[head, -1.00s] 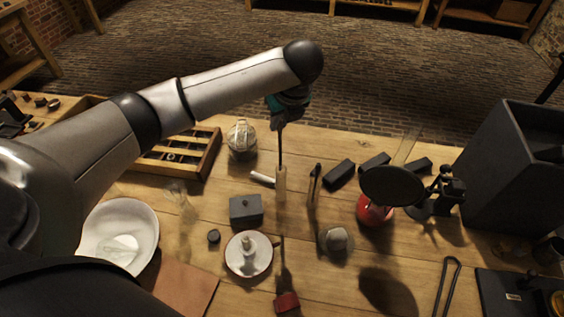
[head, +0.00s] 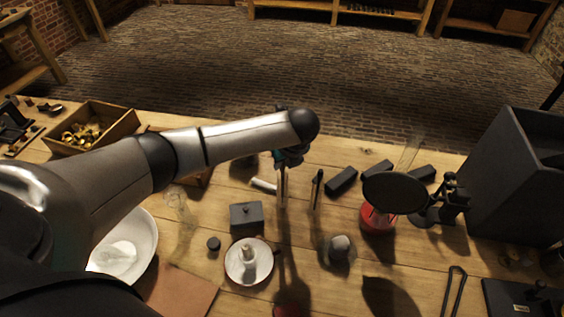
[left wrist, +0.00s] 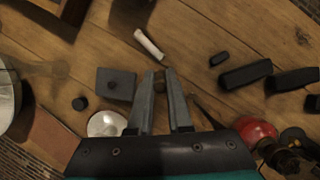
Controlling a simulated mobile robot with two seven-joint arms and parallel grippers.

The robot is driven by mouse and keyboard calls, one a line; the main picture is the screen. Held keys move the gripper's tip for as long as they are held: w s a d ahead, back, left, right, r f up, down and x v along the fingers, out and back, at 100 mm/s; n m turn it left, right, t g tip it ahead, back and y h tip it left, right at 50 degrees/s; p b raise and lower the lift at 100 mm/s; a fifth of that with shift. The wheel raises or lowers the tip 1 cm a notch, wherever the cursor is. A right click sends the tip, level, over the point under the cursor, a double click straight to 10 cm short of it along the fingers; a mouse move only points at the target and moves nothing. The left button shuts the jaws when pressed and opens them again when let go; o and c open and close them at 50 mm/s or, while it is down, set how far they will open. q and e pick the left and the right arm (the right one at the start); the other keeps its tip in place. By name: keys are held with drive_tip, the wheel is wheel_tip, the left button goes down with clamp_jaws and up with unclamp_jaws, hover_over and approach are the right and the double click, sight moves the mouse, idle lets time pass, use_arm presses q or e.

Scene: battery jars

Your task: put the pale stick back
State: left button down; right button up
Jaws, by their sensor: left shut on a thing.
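The pale wooden stick (head: 282,200) is upright near the middle of the table, mostly covered by my fingers in the head view. My left gripper (head: 284,186) points down and is shut on it. In the left wrist view the stick's brownish end (left wrist: 159,84) shows between the fingertips (left wrist: 160,78). I cannot tell whether its foot touches the table. A short white rod (head: 263,185) lies beside it on the left; it also shows in the left wrist view (left wrist: 149,44). My right gripper is not in view.
A grey lidded box (head: 246,216) and a white dish (head: 249,262) stand in front-left. A thin dark upright tool (head: 317,188) is close on the right. Black blocks (head: 341,181), a red flask (head: 377,219) and a large dark box (head: 515,180) are farther right.

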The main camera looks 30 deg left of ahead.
use_arm(q)
drive_tip(key=shift+f, duration=0.15)
drive_tip(key=c, duration=0.8)
unclamp_jaws()
drive_tip(key=shift+c, duration=0.2)
drive_tip(key=shift+d+r, duration=0.1)
drive_tip(key=shift+r, duration=0.5)
drive_tip(key=p+v, duration=0.2)
drive_tip(key=v, duration=0.9)
drive_tip(key=shift+s, duration=0.15)
